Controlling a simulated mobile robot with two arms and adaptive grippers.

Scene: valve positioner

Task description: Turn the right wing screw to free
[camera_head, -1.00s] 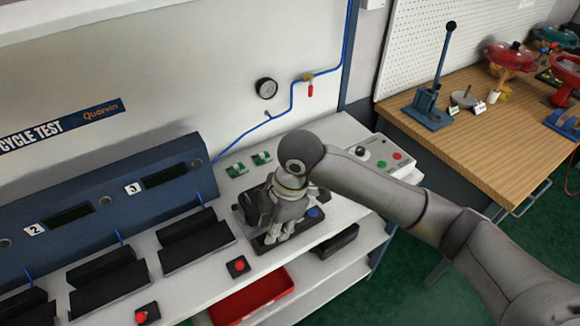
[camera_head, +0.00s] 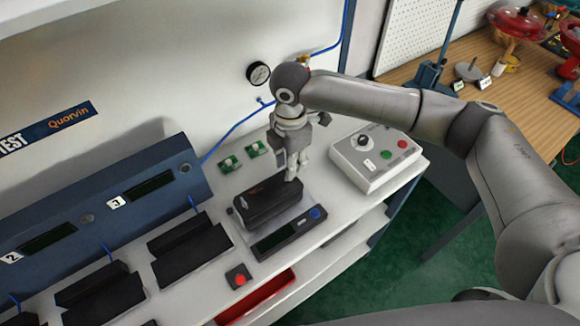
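The valve positioner is a black block-shaped housing (camera_head: 268,203) on the white bench. A dark panel with a small display and a blue button (camera_head: 288,233) lies along its front. My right gripper (camera_head: 292,176) points down at the right rear end of the housing, with its fingertips close to it. I cannot tell whether the fingers touch it, or whether they are open or shut. The right wing screw is not distinguishable; the gripper may hide it. My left gripper is not in view.
A control box (camera_head: 375,160) with a black knob and coloured buttons stands right of the positioner. A red button (camera_head: 239,276) is in front. A red bin (camera_head: 257,300) sits below. A wooden bench (camera_head: 530,110) is at right.

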